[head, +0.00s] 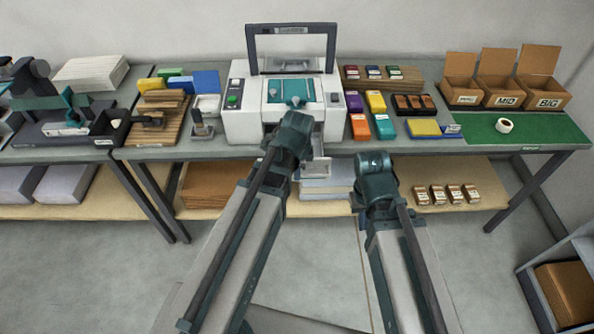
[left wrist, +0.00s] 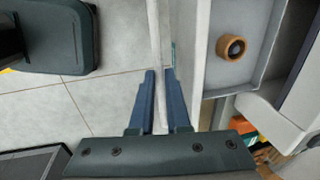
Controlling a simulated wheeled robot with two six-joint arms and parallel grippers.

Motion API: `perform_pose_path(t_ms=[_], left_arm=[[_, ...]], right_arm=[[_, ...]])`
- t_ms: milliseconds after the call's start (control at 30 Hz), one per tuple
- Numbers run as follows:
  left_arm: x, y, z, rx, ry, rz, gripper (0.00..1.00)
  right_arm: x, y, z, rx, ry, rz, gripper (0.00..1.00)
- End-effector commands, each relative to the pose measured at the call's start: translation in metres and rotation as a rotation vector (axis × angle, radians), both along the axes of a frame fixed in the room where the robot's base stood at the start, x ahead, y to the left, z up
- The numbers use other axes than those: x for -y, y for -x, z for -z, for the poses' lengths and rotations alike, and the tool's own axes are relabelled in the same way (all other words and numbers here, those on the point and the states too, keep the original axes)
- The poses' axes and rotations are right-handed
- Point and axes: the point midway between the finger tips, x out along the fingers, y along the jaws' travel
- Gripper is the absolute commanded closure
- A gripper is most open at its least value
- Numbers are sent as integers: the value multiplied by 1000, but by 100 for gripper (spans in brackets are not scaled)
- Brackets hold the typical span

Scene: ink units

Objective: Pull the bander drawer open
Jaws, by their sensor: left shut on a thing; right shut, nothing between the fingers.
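The bander (head: 243,110) is the white machine with a dark frame at the middle of the bench. Its pale drawer (head: 318,168) shows partly beside my left gripper, out in front of the machine. In the left wrist view the drawer (left wrist: 195,60) is open enough to show a brown roll (left wrist: 231,47) inside. My left gripper (head: 295,140) is at the drawer front; its blue fingers (left wrist: 163,100) are shut on a thin pale strip there, seemingly the drawer's handle. In the head view its fingertips are hidden. My right gripper (head: 376,175) is shut and empty, right of the drawer in front of the bench.
Ink boxes (head: 376,102) and a green mat (head: 520,128) with a tape roll (head: 504,125) lie to the right on the bench. Wooden boards (head: 158,118) lie left. Paper stacks (head: 327,188) stand on the shelf below. The floor in front is clear.

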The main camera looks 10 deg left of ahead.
Motion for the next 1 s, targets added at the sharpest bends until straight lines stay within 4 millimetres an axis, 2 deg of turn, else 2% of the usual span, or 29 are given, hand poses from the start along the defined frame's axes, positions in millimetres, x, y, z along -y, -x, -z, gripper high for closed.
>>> perform_pose_path(t_ms=[333,367,500,833,1000], left_arm=[[0,-1,-1,2,0,0,100],[0,-1,-1,2,0,0,82],[0,-1,-1,2,0,0,57],[0,0,-1,1,0,0,55],[0,1,-8,1,0,0,55]], right_arm=[[0,0,-1,0,0,0,100],[0,0,-1,0,0,0,100],[0,0,0,0,0,0,100],[0,0,-1,0,0,0,100],[0,0,-8,0,0,0,100]])
